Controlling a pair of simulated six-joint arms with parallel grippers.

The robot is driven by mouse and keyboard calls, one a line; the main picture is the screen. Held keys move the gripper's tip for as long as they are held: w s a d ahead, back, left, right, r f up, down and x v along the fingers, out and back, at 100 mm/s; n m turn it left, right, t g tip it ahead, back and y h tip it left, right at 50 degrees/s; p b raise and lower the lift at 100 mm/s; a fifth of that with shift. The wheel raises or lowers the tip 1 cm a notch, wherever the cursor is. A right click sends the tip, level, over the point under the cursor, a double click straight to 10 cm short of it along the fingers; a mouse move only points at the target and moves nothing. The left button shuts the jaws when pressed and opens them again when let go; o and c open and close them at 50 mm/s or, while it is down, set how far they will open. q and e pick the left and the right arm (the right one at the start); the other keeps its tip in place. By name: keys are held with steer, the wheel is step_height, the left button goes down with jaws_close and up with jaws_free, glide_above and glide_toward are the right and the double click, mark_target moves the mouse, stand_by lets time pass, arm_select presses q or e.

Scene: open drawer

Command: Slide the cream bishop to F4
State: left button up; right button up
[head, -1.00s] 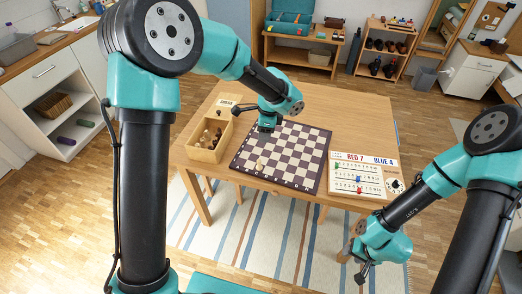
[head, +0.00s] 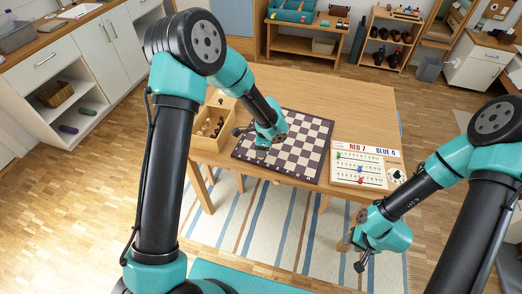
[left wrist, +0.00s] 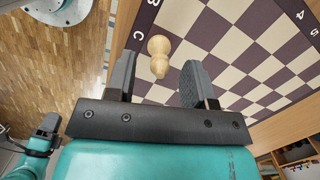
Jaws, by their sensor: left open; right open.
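The chessboard (head: 312,143) lies on the wooden table, with dark and cream squares and a dark border. In the left wrist view a cream chess piece (left wrist: 158,55), seen from above, stands near the lettered edge by "C". My left gripper (left wrist: 157,76) is open, with one finger on each side of the piece and a gap to both. In the head view my left gripper (head: 256,143) is low over the near left part of the board and hides the piece. My right gripper (head: 353,255) hangs open and empty off the table's front right.
A wooden box (head: 208,140) holding chess pieces stands left of the board. A scoreboard (head: 352,177) reading "RED 7 BLUE 4" lies right of it. The back of the table is clear, and the other squares in view are empty.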

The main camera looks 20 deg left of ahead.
arm_select(q)
steer(key=shift+a+f, duration=0.1)
steer(key=shift+f, duration=0.85)
jaws_close()
